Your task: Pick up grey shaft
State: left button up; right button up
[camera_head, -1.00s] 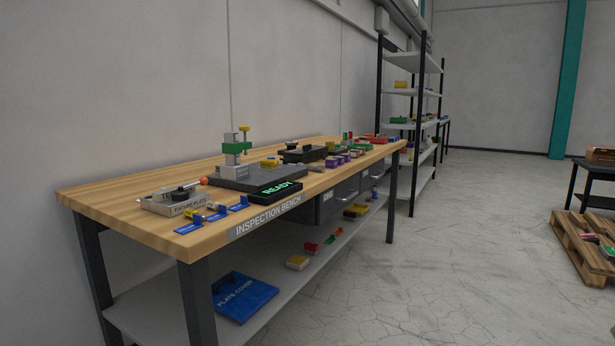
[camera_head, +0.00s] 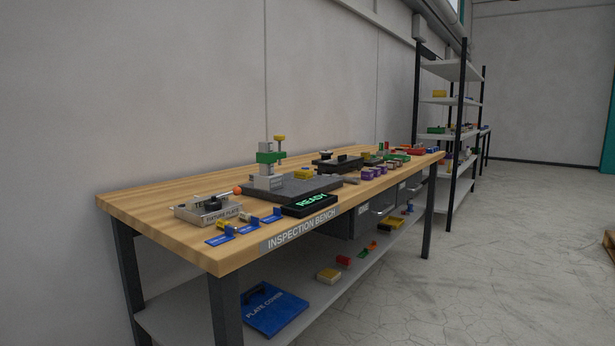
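I cannot make out the grey shaft for certain. A small grey piece (camera_head: 350,180) lies on the wooden inspection bench (camera_head: 150,205), just right of the dark granite plate (camera_head: 318,186); it is too small to tell whether it is the shaft. A grey fixture plate (camera_head: 208,213) with a dark part on top sits near the bench's left end. An orange-tipped item (camera_head: 237,190) shows between it and the granite plate. Neither of my grippers is in view.
A grey stand with a green clamp (camera_head: 270,157) rises from the granite plate. A black READY display (camera_head: 311,203) lies at the front edge. A blue plate cover (camera_head: 275,309) lies on the lower shelf. A shelf rack (camera_head: 455,130) stands behind; open floor (camera_head: 520,250) is at right.

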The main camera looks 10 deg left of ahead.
aim_at(356, 179)
jog(key=u, duration=0.4)
jog(key=i+l+u, duration=0.2)
jog(key=u, duration=0.15)
jog(key=i+l+u, duration=0.15)
jog(key=u, duration=0.2)
jog(key=i+l+u, duration=0.1)
jog(key=l+u, duration=0.25)
